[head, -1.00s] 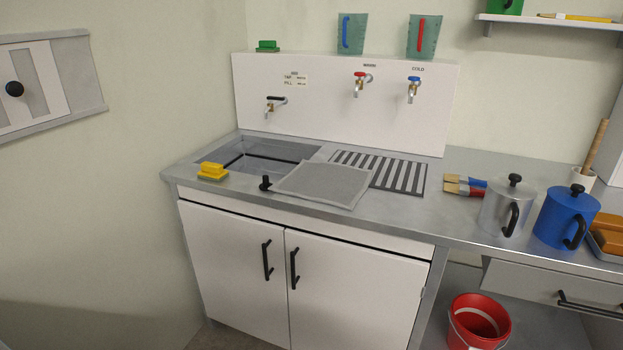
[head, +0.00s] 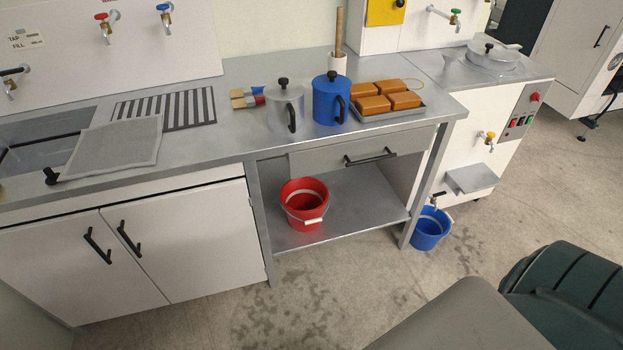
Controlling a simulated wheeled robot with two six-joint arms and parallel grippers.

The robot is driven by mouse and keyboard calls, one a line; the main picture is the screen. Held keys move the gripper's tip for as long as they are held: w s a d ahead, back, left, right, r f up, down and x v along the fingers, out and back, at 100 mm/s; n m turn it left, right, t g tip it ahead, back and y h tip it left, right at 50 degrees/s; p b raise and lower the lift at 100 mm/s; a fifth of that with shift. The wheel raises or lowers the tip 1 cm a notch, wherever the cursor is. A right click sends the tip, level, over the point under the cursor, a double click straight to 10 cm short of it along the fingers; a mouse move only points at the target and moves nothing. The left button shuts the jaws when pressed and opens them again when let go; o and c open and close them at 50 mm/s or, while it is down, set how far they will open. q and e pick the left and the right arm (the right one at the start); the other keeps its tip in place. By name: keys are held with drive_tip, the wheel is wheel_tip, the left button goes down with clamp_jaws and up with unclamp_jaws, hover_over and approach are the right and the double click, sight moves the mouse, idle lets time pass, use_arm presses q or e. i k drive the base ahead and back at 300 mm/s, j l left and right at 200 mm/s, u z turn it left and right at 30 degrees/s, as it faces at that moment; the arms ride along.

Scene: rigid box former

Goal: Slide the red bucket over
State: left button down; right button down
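The red bucket (head: 304,205) stands upright on the grey lower shelf (head: 352,207) under the counter, left of the shelf's middle. Its pale handle hangs down at the front right. The bucket looks empty, with a pale band inside. A blue bucket (head: 427,231) stands on the floor at the right, beside the table leg and below a tap. Neither of my grippers is in the head view.
The shelf is clear right of the red bucket. A drawer (head: 361,151) hangs above it, and a table leg (head: 421,204) bounds the right side. A dark green ribbed object (head: 570,285) and a grey surface (head: 462,322) fill the lower right.

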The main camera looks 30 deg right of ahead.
sight(305, 200)
drive_tip(key=z, duration=0.95)
